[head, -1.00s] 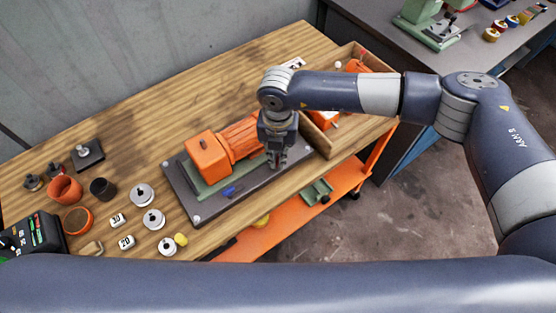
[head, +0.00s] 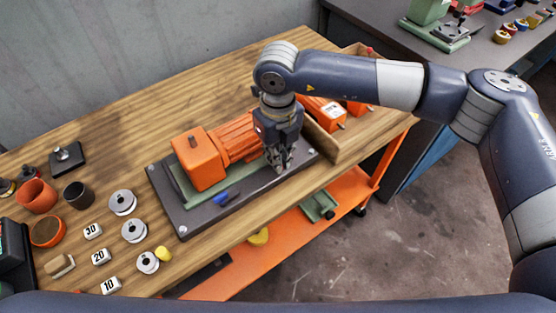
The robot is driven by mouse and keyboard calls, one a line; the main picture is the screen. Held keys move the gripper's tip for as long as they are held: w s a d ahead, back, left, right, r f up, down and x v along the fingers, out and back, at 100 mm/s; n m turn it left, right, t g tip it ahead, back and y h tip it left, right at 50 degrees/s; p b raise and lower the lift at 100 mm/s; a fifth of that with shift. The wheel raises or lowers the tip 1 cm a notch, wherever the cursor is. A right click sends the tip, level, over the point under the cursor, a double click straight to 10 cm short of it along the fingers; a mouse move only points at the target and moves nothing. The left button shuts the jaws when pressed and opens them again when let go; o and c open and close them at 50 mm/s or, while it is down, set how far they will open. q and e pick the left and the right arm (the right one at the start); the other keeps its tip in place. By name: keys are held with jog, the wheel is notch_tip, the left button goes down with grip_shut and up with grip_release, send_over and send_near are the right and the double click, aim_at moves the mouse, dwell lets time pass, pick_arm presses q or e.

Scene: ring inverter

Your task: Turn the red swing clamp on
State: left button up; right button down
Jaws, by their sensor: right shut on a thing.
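An orange motor (head: 204,164) lies on a dark base plate (head: 186,222) on the wooden bench. A small blue lever (head: 221,199) sits at the plate's front edge. My right gripper (head: 281,168) points down at the right end of the plate, beside the motor's ribbed end. Its fingers are shut on a small part that they hide. I see no clear red swing clamp; it may be behind the fingers, but I cannot tell. My left gripper is not in view.
A wooden bin (head: 325,145) with orange motors stands close right of my right gripper. Metal weights (head: 134,231), number blocks (head: 100,256) and cups (head: 36,195) stand on the left. The bench's back is clear. An orange lower shelf (head: 290,240) shows below.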

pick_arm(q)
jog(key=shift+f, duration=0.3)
pick_arm(e)
jog(key=c, duration=1.7)
grip_release()
notch_tip(320, 180, up, 12)
jog(key=shift+r, duration=0.1)
